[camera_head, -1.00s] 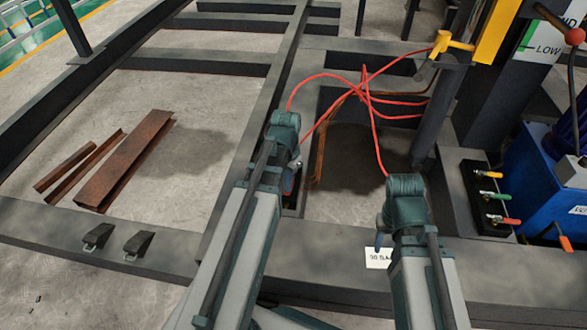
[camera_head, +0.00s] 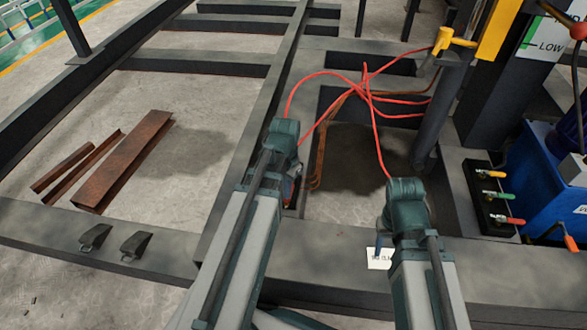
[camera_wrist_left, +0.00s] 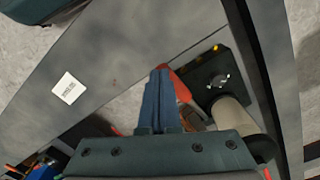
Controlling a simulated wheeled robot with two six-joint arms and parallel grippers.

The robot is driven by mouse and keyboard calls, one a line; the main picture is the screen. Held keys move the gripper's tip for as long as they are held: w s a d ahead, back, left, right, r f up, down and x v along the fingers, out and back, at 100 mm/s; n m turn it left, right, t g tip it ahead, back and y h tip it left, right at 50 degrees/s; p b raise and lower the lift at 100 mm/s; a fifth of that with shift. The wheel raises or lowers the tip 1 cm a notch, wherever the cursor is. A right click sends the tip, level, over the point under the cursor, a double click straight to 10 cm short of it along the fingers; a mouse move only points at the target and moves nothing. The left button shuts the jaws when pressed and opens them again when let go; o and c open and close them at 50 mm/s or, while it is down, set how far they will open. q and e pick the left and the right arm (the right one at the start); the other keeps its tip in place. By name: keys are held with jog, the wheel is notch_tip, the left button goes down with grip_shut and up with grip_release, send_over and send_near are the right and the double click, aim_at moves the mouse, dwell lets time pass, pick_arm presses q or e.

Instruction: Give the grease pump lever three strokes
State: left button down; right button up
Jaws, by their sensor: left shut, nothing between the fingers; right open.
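In the left wrist view, a dark mounting plate (camera_wrist_left: 208,72) with a silver fitting and a pale cylinder (camera_wrist_left: 232,116) appears to be the grease pump. A red part (camera_wrist_left: 180,88), possibly its lever, lies just right of my left gripper (camera_wrist_left: 160,72). The blue fingers are shut with nothing between them; I cannot tell whether they touch the red part. In the head view, my left gripper (camera_head: 289,187) points down at the frame's inner edge, and the arm hides most of the pump. My right gripper (camera_head: 379,243) is open, mostly hidden behind its wrist, above a white label.
Red hoses (camera_head: 370,95) loop over the frame opening between and beyond my arms. A valve block (camera_head: 487,200) with coloured handles and a blue machine (camera_head: 545,185) stand at the right. Rusty steel sections (camera_head: 125,160) lie on the floor at the left. Steel frame beams (camera_head: 150,262) surround the arms.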

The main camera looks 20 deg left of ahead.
pick_arm(q)
jog(key=shift+s+f+b, duration=0.25)
jog(key=shift+f+b, duration=0.35)
dwell(0.3)
jog(key=shift+s+d+f+b, duration=0.15)
jog(key=shift+s+f+b, duration=0.1)
jog(key=shift+f+b, duration=0.4)
jog(key=shift+f, duration=0.1)
